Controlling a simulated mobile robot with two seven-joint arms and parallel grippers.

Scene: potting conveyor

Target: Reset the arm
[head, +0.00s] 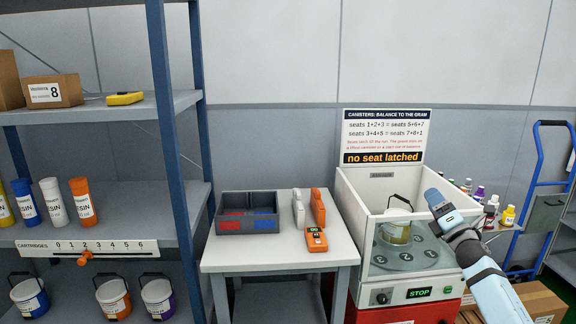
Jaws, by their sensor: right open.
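My right arm comes in from the lower right, and its gripper (436,200) is at the right side of the white open-topped machine (352,196). The gripper is open, and I see nothing held in it. A canister (396,232) with a raised wire handle stands inside the machine on a round grey plate (405,257) with numbered seats. The gripper appears to the right of this canister and apart from it in the picture. The machine's small display reads STOP (419,292). My left gripper is not in view.
A sign above the machine reads "no seat latched" (385,157). A small table (280,259) holds a dark divided bin (246,200) and an orange handheld device (316,239). Shelves with cartridges and buckets stand left. A blue hand truck (541,190) and cardboard boxes stand right.

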